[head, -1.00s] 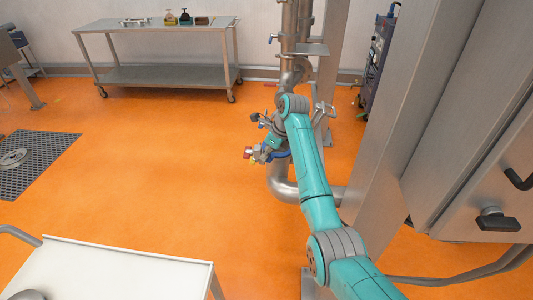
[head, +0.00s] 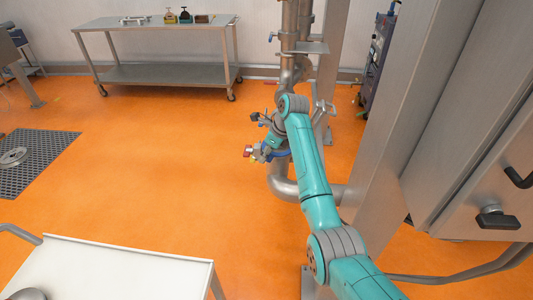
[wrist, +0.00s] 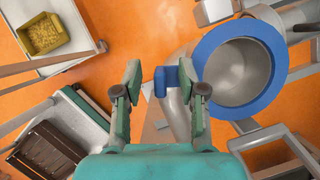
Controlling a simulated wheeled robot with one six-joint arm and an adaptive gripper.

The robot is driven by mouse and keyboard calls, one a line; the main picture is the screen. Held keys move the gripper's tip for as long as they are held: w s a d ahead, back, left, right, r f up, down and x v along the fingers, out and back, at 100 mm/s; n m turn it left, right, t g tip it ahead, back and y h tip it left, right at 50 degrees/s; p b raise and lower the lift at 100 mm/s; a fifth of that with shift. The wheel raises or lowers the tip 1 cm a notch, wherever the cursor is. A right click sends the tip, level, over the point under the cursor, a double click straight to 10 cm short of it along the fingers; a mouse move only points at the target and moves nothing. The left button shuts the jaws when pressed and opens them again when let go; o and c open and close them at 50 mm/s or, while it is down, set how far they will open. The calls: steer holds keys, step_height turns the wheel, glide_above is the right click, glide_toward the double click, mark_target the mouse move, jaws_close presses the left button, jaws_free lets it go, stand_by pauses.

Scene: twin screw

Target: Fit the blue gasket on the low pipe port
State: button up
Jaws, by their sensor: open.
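The blue gasket (wrist: 241,28) is a ring with a blue tab (wrist: 167,79) on its left side. In the wrist view the ring lies around the mouth of the low pipe port (wrist: 238,75), seen from above and looking about centred. Whether it is fully seated I cannot tell. My gripper (wrist: 162,80) is open, its two fingers apart on either side of the tab with gaps visible. In the head view my gripper (head: 262,152) is at the low pipe, and a bit of the blue gasket (head: 280,153) shows beside it, mostly hidden by my arm.
The vertical pipe (head: 288,35) and steel posts stand close behind and right of the gripper. A steel cabinet (head: 470,130) is at right. A white table (head: 120,270) is front left, and a steel cart (head: 150,75) is at the back.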

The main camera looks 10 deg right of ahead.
steer(key=v, duration=1.2)
steer(key=s+a+f+n+t, duration=0.1)
steer(key=s+f+n+t, duration=0.3)
steer(key=f, duration=0.8)
steer(key=s+f+n+g, duration=0.1)
steer(key=s+f, duration=0.4)
steer(key=f, duration=0.7)
steer(key=s+f+n+t+h, duration=0.1)
steer(key=s+f+n, duration=0.3)
steer(key=s, duration=0.5)
steer(key=s+f+n+t+h, duration=0.1)
steer(key=s+f+n+t, duration=0.1)
steer(key=s+f, duration=0.6)
steer(key=s+d+r+n+t+h, duration=0.1)
steer(key=s+r+n+t, duration=0.15)
steer(key=s, duration=0.85)
steer(key=s+r+n+t, duration=0.1)
steer(key=s+r+n, duration=0.25)
steer(key=s, duration=0.85)
steer(key=s+r+n+t, duration=0.2)
steer(key=s+r+n, duration=0.6)
steer(key=s+r, duration=0.6)
step_height(320, 180, up, 3)
steer(key=shift+s+r+n+h, duration=0.1)
steer(key=shift+s+n+h, duration=0.2)
steer(key=shift+s, duration=0.1)
